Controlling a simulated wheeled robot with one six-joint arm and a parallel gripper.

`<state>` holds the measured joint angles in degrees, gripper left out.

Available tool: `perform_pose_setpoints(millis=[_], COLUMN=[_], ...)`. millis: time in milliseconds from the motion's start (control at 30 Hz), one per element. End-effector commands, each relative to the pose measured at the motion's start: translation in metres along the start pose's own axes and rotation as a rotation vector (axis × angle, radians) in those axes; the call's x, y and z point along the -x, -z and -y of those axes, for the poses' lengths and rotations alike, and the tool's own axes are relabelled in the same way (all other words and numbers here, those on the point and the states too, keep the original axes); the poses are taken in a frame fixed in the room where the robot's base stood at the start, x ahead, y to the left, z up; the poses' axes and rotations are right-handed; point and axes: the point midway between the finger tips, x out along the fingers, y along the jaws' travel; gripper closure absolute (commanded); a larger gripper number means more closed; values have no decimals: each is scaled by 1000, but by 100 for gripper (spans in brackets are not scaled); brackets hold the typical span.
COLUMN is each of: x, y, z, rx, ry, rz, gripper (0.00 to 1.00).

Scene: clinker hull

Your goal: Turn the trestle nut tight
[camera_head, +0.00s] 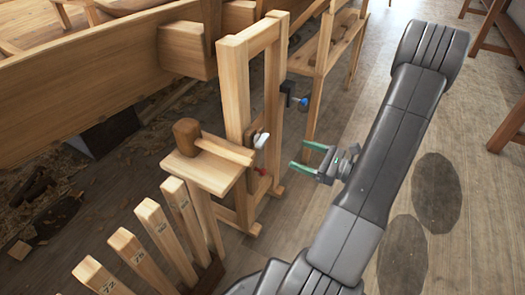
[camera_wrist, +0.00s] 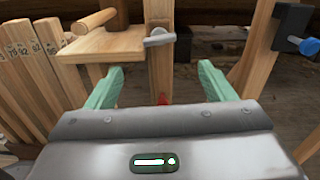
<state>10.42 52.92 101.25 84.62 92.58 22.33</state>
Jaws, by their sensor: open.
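The wooden trestle (camera_head: 234,85) stands left of centre in the head view; its upright (camera_wrist: 158,70) shows in the wrist view. A pale grey lever-like piece (camera_head: 261,140), perhaps the nut, sits on the trestle; it also shows in the wrist view (camera_wrist: 160,38). A small red part (camera_head: 262,171) is below it, partly seen in the wrist view (camera_wrist: 162,98). My gripper (camera_head: 300,157) has green fingers, spread apart and empty. It is right of the trestle, clear of it. In the wrist view the fingers (camera_wrist: 160,77) point toward the upright, below the grey piece.
A mallet (camera_head: 187,137) lies on a small wooden shelf (camera_head: 205,174). Several numbered wooden slats (camera_head: 140,257) stand in front of it. A black clamp with a blue knob (camera_head: 303,101) is on a post behind. The hull planking (camera_head: 80,90) fills the left.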

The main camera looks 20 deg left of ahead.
Motion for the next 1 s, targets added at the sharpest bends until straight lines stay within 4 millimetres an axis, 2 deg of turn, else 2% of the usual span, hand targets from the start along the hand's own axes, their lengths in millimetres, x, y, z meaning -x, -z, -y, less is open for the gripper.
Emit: perform_pose_setpoints(millis=[100,267,367,800,1000], x=[-1,-9,-23,-104,-129], y=[2,0,0,1,0], z=[-1,-1,-2,-2,-1], rx=[89,117,116,114,114], ry=[0,-1,-3,-3,-1], rz=[0,1,0,0,0], gripper=[24,24,24,24,24])
